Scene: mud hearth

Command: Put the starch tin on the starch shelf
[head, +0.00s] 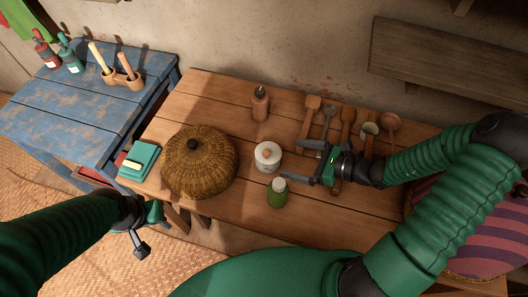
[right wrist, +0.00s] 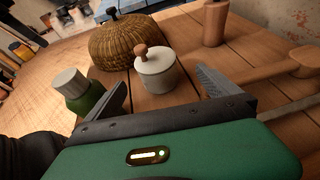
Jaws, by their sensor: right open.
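A white lidded tin with a wooden knob, which looks like the starch tin (head: 268,158), stands upright on the wooden table (head: 225,110). My right gripper (head: 300,162) is open just right of the tin, fingers pointing toward it. In the right wrist view the tin (right wrist: 156,72) stands ahead, between the two open fingers and not held. A wooden shelf (head: 450,62) is on the wall at upper right; I cannot tell if it is the starch shelf. My left gripper (head: 146,228) is empty, low at the left off the table; its opening is unclear.
A green jar with a pale lid (head: 277,192) stands close in front of the tin. A woven domed basket (head: 198,162) is left of it. A brown bottle (head: 260,103) stands behind. Several wooden utensils (head: 347,118) lie at the back right. A blue table (head: 75,108) adjoins at left.

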